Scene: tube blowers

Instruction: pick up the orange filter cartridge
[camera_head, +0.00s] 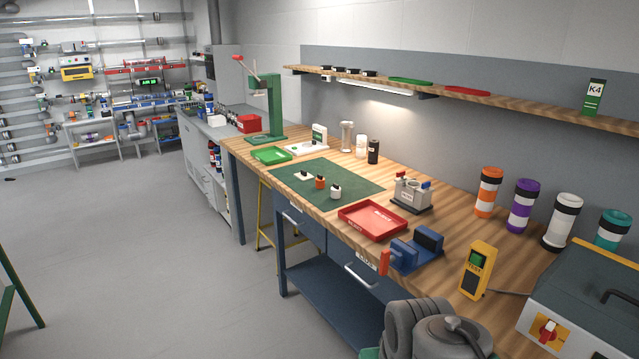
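An orange, white and black banded cylinder (487,192) stands upright at the back of the wooden bench, left of similar purple (523,206), white (561,222) and teal (609,230) cylinders. It looks like the orange filter cartridge. It is apart from the purple one, with nothing in front of it. A much smaller orange piece with a dark top (320,182) stands on the green mat between two small white pieces.
The bench holds a red tray (373,221), a blue vise (415,248), a yellow handheld meter (477,270) and a grey box with a red switch (590,300). Bulky grey rounded shapes (430,330) fill the bottom edge. A wooden shelf (480,98) runs above the cylinders.

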